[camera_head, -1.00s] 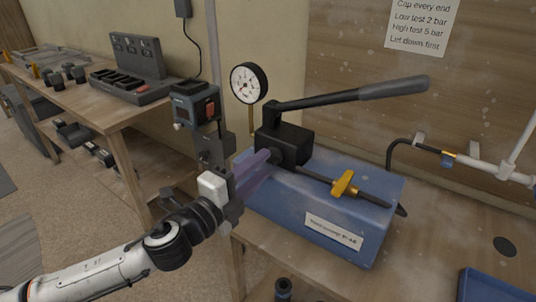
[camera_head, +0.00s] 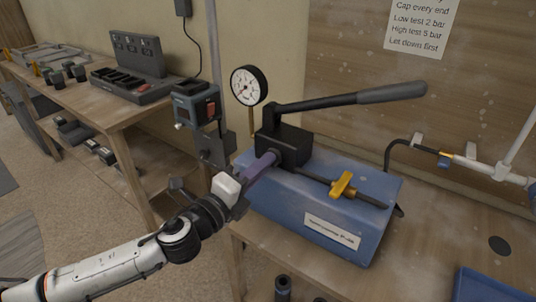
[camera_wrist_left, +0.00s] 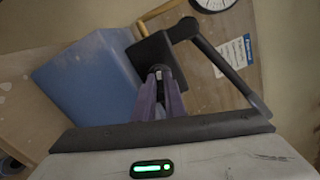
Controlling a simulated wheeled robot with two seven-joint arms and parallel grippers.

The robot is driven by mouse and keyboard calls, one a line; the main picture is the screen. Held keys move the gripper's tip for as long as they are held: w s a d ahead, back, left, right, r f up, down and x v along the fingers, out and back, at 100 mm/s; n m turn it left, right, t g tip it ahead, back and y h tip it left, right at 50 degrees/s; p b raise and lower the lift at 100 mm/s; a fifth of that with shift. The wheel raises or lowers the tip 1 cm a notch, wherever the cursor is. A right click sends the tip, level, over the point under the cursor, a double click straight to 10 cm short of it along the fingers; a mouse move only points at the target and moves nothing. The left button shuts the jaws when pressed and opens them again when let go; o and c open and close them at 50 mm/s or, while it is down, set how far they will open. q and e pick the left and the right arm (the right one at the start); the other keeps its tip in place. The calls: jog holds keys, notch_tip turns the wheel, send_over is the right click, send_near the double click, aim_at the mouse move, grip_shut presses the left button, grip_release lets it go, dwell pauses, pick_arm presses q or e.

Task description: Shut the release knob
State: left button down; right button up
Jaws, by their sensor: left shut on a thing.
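The hand test pump is a blue tank (camera_head: 280,203) with a black pump block (camera_head: 292,148) on its far left end. A small dark release knob (camera_wrist_left: 158,74) sticks out of the block in the left wrist view. In the head view the knob is hidden behind the fingers. My left gripper (camera_head: 271,158) comes in from the left, its purple fingers at the block's near side. In the left wrist view the gripper (camera_wrist_left: 160,83) is shut on the knob, one finger on each side. My right gripper is not in view.
A long pump lever (camera_head: 350,98) slants up right above the tank. A dial gauge (camera_head: 249,86) stands behind the block. A yellow valve handle (camera_head: 343,184) sits on the outlet line. A side bench (camera_head: 110,115) holds tools at left. A blue tray (camera_head: 490,287) lies at lower right.

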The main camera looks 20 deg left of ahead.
pick_arm(q)
jog(key=m+p, duration=0.1)
jog(key=m, duration=0.3)
jog(key=shift+m, duration=0.3)
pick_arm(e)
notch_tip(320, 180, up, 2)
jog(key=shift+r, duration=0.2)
pick_arm(q)
jog(key=shift+m+p, duration=0.8)
jog(key=shift+m, duration=3.2)
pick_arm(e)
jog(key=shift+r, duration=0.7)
pick_arm(q)
jog(key=shift+m, duration=1.2)
jog(key=c, duration=1.8)
grip_release()
